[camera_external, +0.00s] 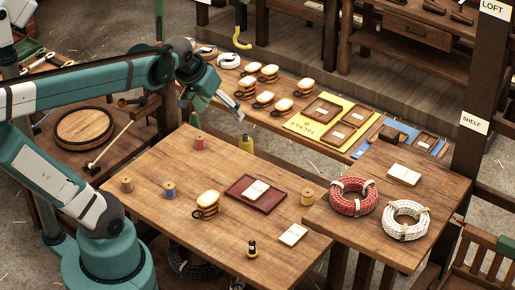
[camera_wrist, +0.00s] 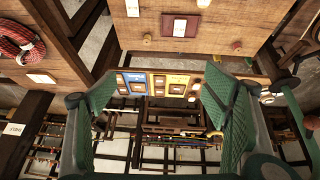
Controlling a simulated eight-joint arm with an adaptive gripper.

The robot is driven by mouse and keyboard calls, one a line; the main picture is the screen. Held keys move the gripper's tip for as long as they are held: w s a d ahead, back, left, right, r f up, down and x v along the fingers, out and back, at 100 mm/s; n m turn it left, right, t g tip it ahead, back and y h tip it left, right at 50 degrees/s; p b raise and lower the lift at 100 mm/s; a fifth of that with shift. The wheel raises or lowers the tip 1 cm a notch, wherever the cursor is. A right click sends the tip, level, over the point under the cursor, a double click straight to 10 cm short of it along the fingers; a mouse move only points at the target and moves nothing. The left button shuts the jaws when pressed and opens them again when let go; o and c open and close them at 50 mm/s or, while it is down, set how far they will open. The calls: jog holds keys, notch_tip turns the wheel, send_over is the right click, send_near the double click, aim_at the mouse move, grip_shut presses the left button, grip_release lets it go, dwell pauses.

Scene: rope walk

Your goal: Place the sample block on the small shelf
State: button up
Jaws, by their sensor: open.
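A wooden block with a pale body and dark fittings (camera_external: 207,204) stands on the front table, left of a red tray (camera_external: 240,193). Several similar blocks (camera_external: 269,73) stand on the back bench. I cannot tell for certain which is the sample block. A post at the right carries a "SHELF" label (camera_external: 475,122), beside a smaller table surface (camera_external: 440,190); I cannot tell whether this is the small shelf. My gripper (camera_external: 218,110) is above the gap between the table and bench. In the wrist view my gripper (camera_wrist: 160,95) has its fingers wide apart, with nothing between them.
Red (camera_external: 352,198) and white (camera_external: 405,221) rope coils and a card (camera_external: 403,174) occupy the smaller table. Spools (camera_external: 199,141) and a small dark-yellow item (camera_external: 252,249) stand on the front table. Yellow (camera_external: 300,125) and blue mats hold trays on the bench.

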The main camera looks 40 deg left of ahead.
jog(key=s+a+f+t, duration=0.1)
jog(key=s+a+f, duration=0.3)
jog(key=s+f, duration=0.1)
jog(key=shift+s+a+y, duration=0.3)
jog(key=shift+s, duration=0.45)
jog(key=shift+f, duration=0.15)
notch_tip(320, 180, down, 28)
jog(key=b, duration=2.8)
jog(key=shift+f+b, duration=0.15)
jog(key=shift+b, duration=0.15)
dwell(2.3)
